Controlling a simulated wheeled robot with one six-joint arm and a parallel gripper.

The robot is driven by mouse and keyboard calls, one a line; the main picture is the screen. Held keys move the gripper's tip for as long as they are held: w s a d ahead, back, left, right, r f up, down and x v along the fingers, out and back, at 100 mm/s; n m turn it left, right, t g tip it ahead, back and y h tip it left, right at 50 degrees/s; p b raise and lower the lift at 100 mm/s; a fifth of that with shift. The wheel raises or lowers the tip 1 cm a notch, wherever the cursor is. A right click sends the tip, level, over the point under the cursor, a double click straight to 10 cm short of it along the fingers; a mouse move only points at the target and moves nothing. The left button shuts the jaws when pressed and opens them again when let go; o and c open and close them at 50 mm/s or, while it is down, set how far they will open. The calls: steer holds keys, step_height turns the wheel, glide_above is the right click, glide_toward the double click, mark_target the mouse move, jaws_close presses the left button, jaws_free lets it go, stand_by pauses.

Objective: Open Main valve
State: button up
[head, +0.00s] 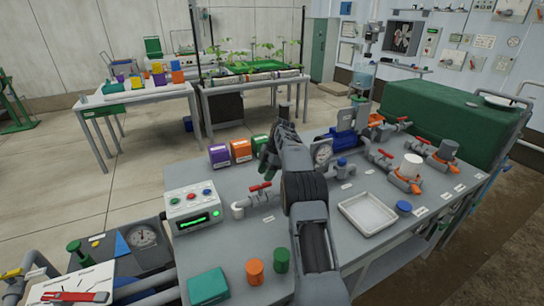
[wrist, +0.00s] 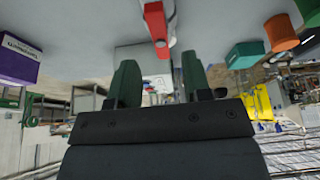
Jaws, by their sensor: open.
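A valve with a red lever handle (head: 260,187) sits on a grey pipe elbow on the bench, just right of the control box. A red handle (wrist: 157,25) also shows at the top middle of the wrist view, beyond my fingers and apart from them. More red-handled valves (head: 386,154) stand on the pipes at the right. The labels are too small to read, so I cannot tell which is the Main valve. My gripper (wrist: 160,82) is open and empty, with its two dark green fingers spread. In the head view my arm partly hides it above the bench.
The control box (head: 194,208) with coloured buttons stands left of the near valve. Purple (head: 219,155), orange (head: 241,151) and green boxes stand behind it. A white tray (head: 368,213) lies right of my arm. Orange (head: 254,272) and green cylinders stand at the front.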

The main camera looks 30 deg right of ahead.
steer(key=p+v, duration=0.5)
steer(key=v, duration=0.4)
steer(key=shift+p, duration=0.4)
steer(key=shift+d+r, duration=0.1)
steer(key=shift+r, duration=0.05)
